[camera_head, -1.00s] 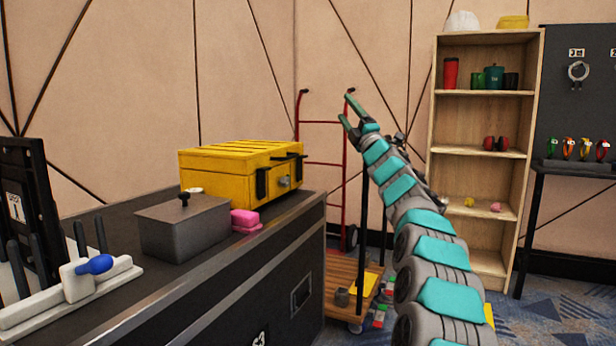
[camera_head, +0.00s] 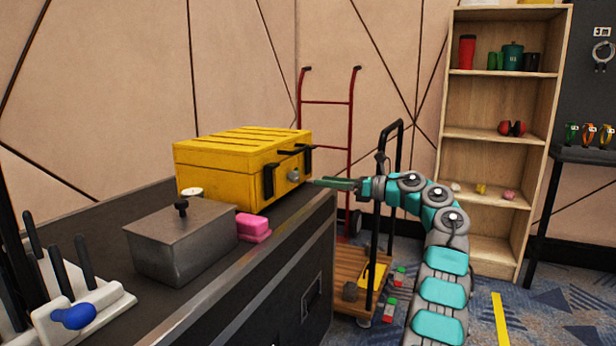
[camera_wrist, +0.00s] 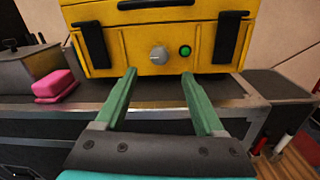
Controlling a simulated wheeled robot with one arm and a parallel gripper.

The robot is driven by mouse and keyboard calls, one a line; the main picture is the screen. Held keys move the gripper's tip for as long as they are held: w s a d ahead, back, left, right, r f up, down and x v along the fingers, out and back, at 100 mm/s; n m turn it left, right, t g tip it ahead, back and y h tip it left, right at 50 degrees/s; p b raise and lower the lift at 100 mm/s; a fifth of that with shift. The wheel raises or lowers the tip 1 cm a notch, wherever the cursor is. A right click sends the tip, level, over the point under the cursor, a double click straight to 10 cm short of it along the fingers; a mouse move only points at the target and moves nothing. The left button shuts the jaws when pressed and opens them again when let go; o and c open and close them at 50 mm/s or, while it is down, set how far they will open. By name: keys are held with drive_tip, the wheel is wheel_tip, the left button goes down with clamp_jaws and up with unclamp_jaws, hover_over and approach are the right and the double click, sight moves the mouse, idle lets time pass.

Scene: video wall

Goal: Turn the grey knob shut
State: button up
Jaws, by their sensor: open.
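The grey knob (camera_wrist: 158,55) sits on the front face of the yellow case (camera_wrist: 205,42), between two black latches, with a green round button (camera_wrist: 185,50) to its right. In the head view the knob (camera_head: 293,175) shows on the case (camera_head: 230,165), which stands on the dark cabinet. My gripper (camera_head: 318,182) points at the case front from the right, its tips close to the knob. In the wrist view my gripper (camera_wrist: 159,75) is open and empty. Its two green fingers are spread either side of the knob's line, and the knob lies just beyond the tips.
A grey metal box (camera_head: 180,240) and a pink block (camera_head: 253,227) stand on the cabinet (camera_head: 285,250) left of the case. A red hand truck (camera_head: 327,102), a wooden cart (camera_head: 352,275) and a shelf (camera_head: 490,133) stand behind and to the right.

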sight(298, 178)
drive_tip(key=p+x, duration=0.1)
drive_tip(key=x, duration=0.5)
drive_tip(key=shift+s+r, duration=0.15)
drive_tip(key=shift+r, duration=0.05)
drive_tip(key=shift+w+a+f, duration=0.1)
drive_tip(key=shift+w+a, duration=0.1)
drive_tip(key=shift+a, duration=0.35)
clamp_jaws()
